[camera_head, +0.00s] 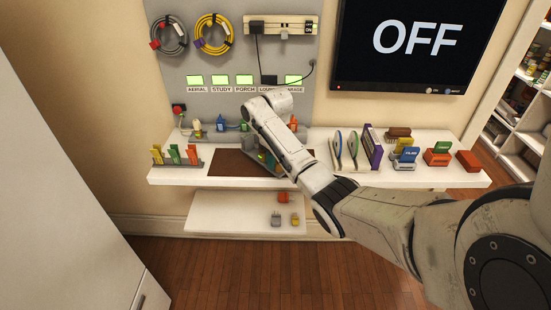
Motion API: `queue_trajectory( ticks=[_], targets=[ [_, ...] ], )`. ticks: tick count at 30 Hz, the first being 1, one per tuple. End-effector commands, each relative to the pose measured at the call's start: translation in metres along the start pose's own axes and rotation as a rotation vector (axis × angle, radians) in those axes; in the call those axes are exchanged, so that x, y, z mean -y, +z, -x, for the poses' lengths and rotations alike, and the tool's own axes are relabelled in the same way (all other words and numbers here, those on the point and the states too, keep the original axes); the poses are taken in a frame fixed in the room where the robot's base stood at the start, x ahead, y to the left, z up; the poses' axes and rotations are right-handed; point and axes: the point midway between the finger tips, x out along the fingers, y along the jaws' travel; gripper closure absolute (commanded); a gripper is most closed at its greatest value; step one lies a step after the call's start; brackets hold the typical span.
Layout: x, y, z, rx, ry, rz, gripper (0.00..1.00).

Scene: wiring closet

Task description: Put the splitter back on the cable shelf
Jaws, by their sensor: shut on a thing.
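My arm reaches over the white bench, and my gripper (266,158) is low over the dark brown mat (232,164), mostly hidden behind my own forearm. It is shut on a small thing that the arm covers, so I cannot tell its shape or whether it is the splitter. A low white shelf (225,212) below the bench carries a red-orange piece (283,197), a grey piece (276,220) and a small yellow piece (295,219). No label tells me which shelf is the cable shelf.
Colored plugs (176,154) stand at the bench's left end. Upright discs (343,150), a purple box (370,146) and colored blocks (437,154) fill its right side. A pegboard (195,68) with coiled cables and labelled green lights is behind. A screen (415,45) reads OFF.

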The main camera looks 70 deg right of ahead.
Motion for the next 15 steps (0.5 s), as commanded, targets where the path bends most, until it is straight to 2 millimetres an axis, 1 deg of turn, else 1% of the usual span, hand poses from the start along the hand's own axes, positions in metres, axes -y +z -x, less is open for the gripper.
queue_trajectory(
  ticks=[15],
  targets=[
    [-0.0001, -0.0001, -0.0025, -0.001, 0.0, 0.0, 1.0]
  ],
)
